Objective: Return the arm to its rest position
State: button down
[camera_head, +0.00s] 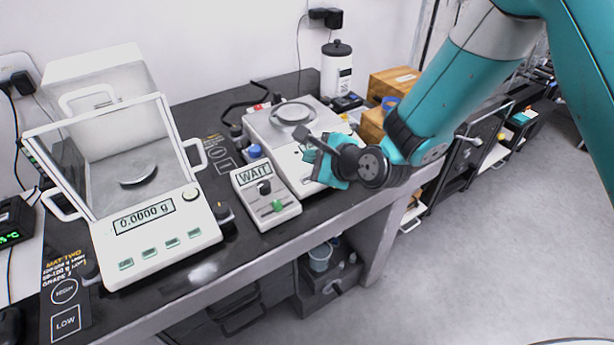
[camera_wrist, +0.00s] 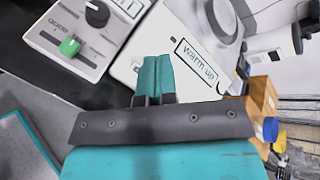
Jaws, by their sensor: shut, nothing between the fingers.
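My gripper (camera_wrist: 156,78) is shut and empty, its teal fingers together in the wrist view. In the head view my teal arm comes in from the upper right, and the gripper end (camera_head: 322,160) is over the front of the white weighing device with a round pan (camera_head: 293,112). Part of that device is hidden behind the gripper. In the wrist view its display reads "warm up" (camera_wrist: 197,62). I cannot tell whether the fingers touch it.
A balance with a glass draft shield (camera_head: 150,225) reads 0.0000 g at the left. A control box (camera_head: 265,197) reads "WAIT". A white bottle (camera_head: 336,70) and wooden boxes (camera_head: 392,80) stand behind. The floor (camera_head: 480,260) at the right is clear.

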dwell(0.5)
jog(key=s+d+r+n+g+h, duration=0.1)
jog(key=s+d+r+n+g, duration=0.35)
jog(key=s+r+n, duration=0.55)
jog(key=s+d+r+n+g+h, duration=0.1)
jog(key=s+d+r+n+g, duration=0.1)
jog(key=s+d+n, duration=0.3)
jog(key=s+d+r+n+g+h, duration=0.2)
jog(key=s+d+r+n, duration=0.2)
jog(key=s+n, duration=0.5)
jog(key=s+d, duration=0.1)
jog(key=s, duration=0.2)
jog(key=shift+d+r+n, duration=0.15)
jog(key=shift+d+n, duration=0.05)
jog(key=shift+n, duration=0.2)
jog(key=c, duration=1.8)
grip_release()
jog(key=shift+g, duration=0.25)
jog(key=shift+c, duration=0.2)
